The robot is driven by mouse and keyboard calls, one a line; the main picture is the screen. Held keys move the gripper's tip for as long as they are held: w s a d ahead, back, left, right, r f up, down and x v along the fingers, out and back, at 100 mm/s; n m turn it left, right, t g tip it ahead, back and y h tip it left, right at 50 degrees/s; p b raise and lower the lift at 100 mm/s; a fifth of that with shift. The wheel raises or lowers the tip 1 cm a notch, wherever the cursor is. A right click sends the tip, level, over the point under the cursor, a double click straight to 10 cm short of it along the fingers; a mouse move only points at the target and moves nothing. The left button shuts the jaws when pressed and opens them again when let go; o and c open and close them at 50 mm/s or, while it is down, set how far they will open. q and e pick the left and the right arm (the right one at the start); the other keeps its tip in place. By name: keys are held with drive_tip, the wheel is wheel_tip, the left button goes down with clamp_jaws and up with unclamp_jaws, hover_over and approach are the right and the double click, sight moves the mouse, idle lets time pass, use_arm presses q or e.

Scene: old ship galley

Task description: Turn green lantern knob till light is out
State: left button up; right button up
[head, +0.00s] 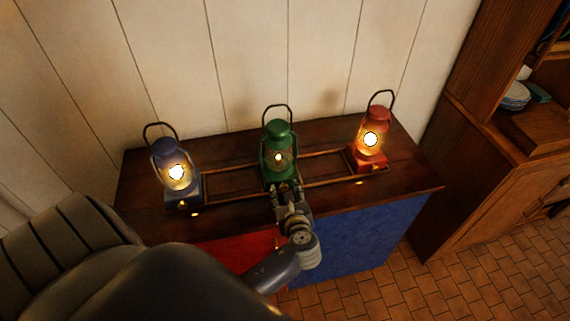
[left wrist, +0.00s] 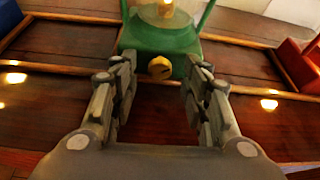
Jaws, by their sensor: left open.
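The green lantern (head: 279,137) stands upright in the middle of the wooden counter, with a small, dim flame in its glass. In the left wrist view its green base (left wrist: 148,38) carries a round brass knob (left wrist: 160,68) facing me. My left gripper (head: 285,190) is at the front of the green lantern's base. In the left wrist view the open fingers (left wrist: 160,92) stand on either side of the knob and a little short of it, with a gap on both sides. The knob is hidden behind the gripper in the head view. My right gripper is not in view.
A lit blue lantern (head: 163,150) stands left and a lit red lantern (head: 377,125) right, both brighter than the green one. A low wooden rail (head: 232,194) runs along the counter (head: 405,180). A wooden cabinet (head: 480,130) stands at the right.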

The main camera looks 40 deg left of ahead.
use_arm(q)
drive_tip(key=v, duration=1)
drive_tip(key=shift+s+d+r, duration=0.15)
drive_tip(key=shift+s+d, duration=0.05)
